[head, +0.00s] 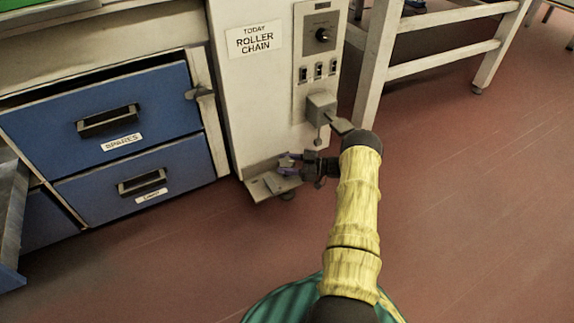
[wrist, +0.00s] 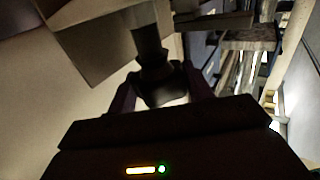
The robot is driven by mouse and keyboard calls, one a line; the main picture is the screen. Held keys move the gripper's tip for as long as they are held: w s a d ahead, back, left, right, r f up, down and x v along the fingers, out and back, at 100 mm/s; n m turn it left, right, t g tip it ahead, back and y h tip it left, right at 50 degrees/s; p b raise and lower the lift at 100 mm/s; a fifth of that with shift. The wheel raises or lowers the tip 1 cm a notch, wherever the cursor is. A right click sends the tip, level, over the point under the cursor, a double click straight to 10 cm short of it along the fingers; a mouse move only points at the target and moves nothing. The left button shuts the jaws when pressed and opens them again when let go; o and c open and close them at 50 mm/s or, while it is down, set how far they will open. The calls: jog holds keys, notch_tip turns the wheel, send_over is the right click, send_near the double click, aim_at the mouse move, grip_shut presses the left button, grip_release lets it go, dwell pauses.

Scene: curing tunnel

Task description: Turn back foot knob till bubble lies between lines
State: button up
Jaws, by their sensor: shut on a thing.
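My gripper (head: 289,164) reaches in low at the base of the cream machine cabinet (head: 262,100), just above a grey foot plate (head: 262,188). In the wrist view my gripper (wrist: 163,92) has its two purplish fingers shut on either side of a dark round knob (wrist: 162,84). The knob sits on a dark stem (wrist: 148,42) that runs to a pale block-like part. In the head view the knob is mostly hidden by the fingers. I cannot make out a bubble or its lines in either view.
Blue drawers (head: 115,115) stand left of the cabinet, one labelled SPARES. A grey box with a lever (head: 321,106) juts from the cabinet just above my wrist. A switch panel (head: 318,55) is higher up. A cream frame (head: 372,65) stands right. Red floor is clear at right.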

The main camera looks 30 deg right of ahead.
jog(key=shift+n+g+y, duration=0.6)
jog(key=shift+n+g, duration=0.3)
jog(key=shift+g, duration=0.4)
jog(key=shift+n+g+y, duration=0.6)
jog(key=shift+n+g, duration=0.3)
jog(key=shift+g, duration=0.4)
jog(key=shift+n+g, duration=0.5)
jog(key=shift+g, duration=0.2)
jog(key=o, duration=1)
jog(key=shift+m+t, duration=0.5)
jog(key=shift+t, duration=0.2)
